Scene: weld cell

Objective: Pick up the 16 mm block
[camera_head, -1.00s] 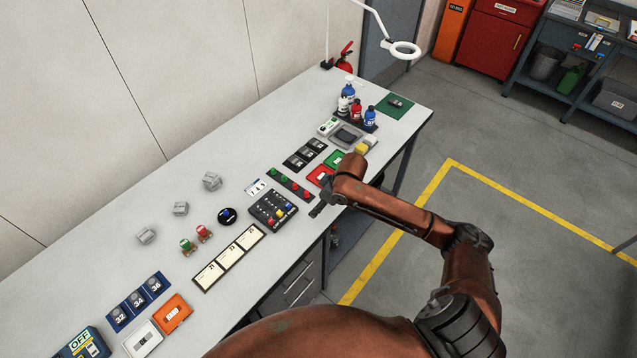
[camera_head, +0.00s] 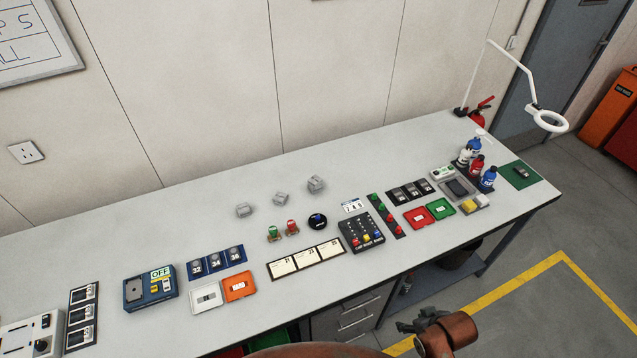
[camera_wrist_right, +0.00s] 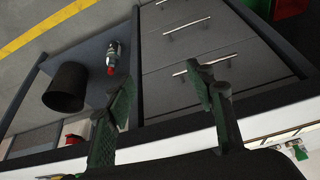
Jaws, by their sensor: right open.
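Three small grey blocks stand in a slanting row at the back of the bench in the head view: a left one (camera_head: 244,210), a middle one (camera_head: 281,199) and a right one (camera_head: 316,184). Any size marks on them are too small to read, so I cannot tell which is 16 mm. My right gripper (camera_head: 413,326) is off the bench's front edge, well away from the blocks. In the right wrist view its two fingers (camera_wrist_right: 162,88) are apart with nothing between them. My left gripper is not in view.
The bench (camera_head: 180,215) is clear around the blocks. In front of them are green and red small items (camera_head: 283,231), a black round disc (camera_head: 318,221), white cards (camera_head: 306,258) and a button panel (camera_head: 361,231). Drawers (camera_wrist_right: 190,50) and a black bin (camera_wrist_right: 67,87) are below.

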